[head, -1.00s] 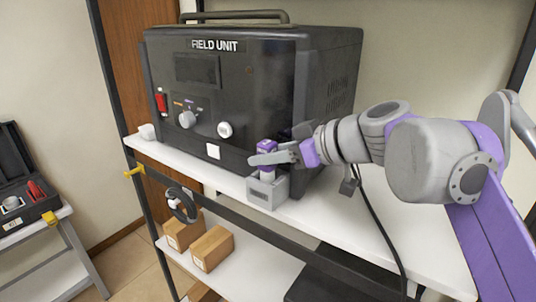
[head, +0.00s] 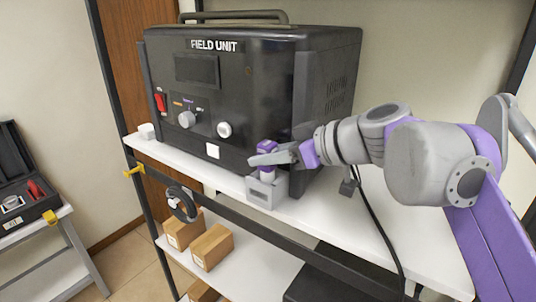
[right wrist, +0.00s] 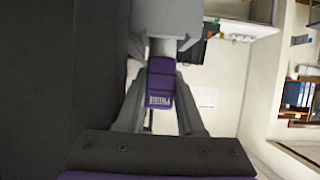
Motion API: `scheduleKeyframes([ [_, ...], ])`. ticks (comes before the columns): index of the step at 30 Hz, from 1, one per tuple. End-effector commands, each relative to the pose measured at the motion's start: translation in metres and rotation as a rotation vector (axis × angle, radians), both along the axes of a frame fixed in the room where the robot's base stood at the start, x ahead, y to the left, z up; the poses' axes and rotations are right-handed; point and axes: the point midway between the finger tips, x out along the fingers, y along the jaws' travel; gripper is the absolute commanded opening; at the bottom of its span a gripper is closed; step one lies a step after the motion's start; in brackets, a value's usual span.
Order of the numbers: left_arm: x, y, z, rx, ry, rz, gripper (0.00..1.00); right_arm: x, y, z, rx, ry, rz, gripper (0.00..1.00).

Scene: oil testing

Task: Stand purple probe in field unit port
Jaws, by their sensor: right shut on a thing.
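The purple probe (head: 266,146) is upright at the grey port block (head: 262,194) on the shelf's front edge, before the field unit (head: 225,95). Its pale lower part meets the top of the block; how deep it sits is hidden. My right gripper (head: 268,157) reaches in from the right and is shut on the probe. In the right wrist view, the purple probe (right wrist: 161,85) is between the two fingers (right wrist: 160,105), with the grey block (right wrist: 168,20) beyond it. My left gripper is not in view.
The white shelf (head: 390,235) has free room at the right, where a black cable (head: 375,220) hangs. A dark rail (head: 290,235) runs below its front edge. Cardboard boxes (head: 211,247) stand on the lower shelf. An open black case (head: 25,185) is at far left.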

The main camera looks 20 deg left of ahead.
Motion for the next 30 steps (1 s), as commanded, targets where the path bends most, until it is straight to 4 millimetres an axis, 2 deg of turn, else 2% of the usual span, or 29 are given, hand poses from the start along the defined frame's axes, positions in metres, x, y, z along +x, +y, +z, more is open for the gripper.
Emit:
scheduleKeyframes([
  [8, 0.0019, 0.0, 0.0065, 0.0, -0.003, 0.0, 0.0, -0.0001, -0.0001, 0.0012, 0.0, 0.0, 0.0, 0.0],
  [30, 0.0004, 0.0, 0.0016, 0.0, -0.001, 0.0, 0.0, 0.0, 0.0, -0.0076, 0.0, 0.0, 0.0, 0.0],
])
